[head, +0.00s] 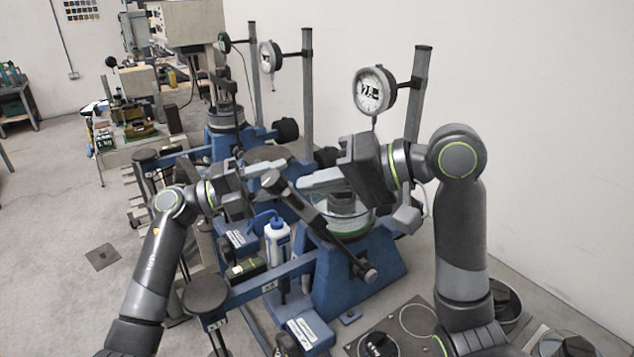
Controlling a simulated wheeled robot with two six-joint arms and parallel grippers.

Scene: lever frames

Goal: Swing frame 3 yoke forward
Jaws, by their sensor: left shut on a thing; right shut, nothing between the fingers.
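A blue lever frame (365,285) stands in the middle of the head view, with a clear round cell (352,222) on it. A dark yoke bar (330,232) with knobbed ends slants across the front of the cell, from upper left to lower right. My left gripper (268,172) is shut on the bar's upper left end. My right gripper (308,180) is shut and empty above the cell, just right of that end; its wrist hides part of the frame behind. I cannot read a clear frame number.
A dial gauge (374,90) on a post stands above the frame, close to my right wrist. Another blue frame (222,143) stands behind. A white bottle (277,242) stands left of the yoke. Weights (378,344) lie at the front. Floor at left is open.

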